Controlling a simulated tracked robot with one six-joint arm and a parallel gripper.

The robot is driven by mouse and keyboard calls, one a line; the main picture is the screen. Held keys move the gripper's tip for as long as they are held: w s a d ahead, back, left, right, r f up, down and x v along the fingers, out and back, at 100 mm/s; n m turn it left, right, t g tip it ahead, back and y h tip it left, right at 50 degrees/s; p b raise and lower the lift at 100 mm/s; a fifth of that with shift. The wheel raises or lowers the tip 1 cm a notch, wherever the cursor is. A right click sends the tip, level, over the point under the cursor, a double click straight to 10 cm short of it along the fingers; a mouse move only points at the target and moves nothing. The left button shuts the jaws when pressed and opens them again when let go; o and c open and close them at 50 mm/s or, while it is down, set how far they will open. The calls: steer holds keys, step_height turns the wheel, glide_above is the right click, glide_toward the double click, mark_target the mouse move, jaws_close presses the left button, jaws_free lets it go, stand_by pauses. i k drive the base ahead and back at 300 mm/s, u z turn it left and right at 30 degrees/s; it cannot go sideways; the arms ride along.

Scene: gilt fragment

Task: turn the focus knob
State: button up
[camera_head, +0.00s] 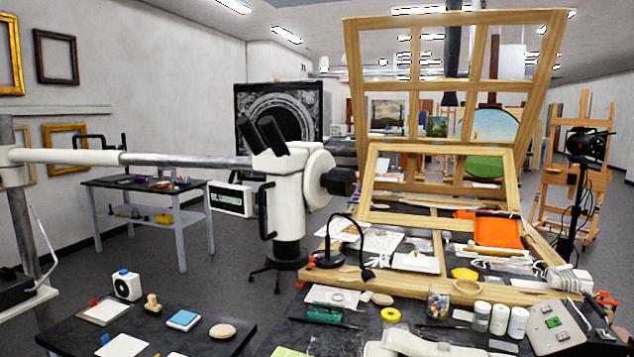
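A white stereo microscope (289,200) with two black eyepieces hangs at the end of a long horizontal boom (190,159), left of centre. A dark focus knob (341,181) sticks out from the right side of its round white housing (318,180). Nothing touches the knob. A black handle-like bar (266,211) is on the microscope's left side. My gripper cannot be made out in this view. A white rounded shape shows at the bottom edge; I cannot tell whether it is part of my arm.
A cluttered worktable with a tilted wooden frame (372,187), a black lamp (329,258), jars (499,319) and orange cloth (497,231) stands right of the microscope. A low dark table (190,338) is at front left. Bare floor (215,275) lies between.

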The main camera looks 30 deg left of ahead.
mark_target(339, 181)
steer(key=u, duration=0.35)
steer(key=i, duration=0.55)
steer(key=u, duration=0.85)
steer(key=i, duration=0.6)
steer(key=u, duration=0.4)
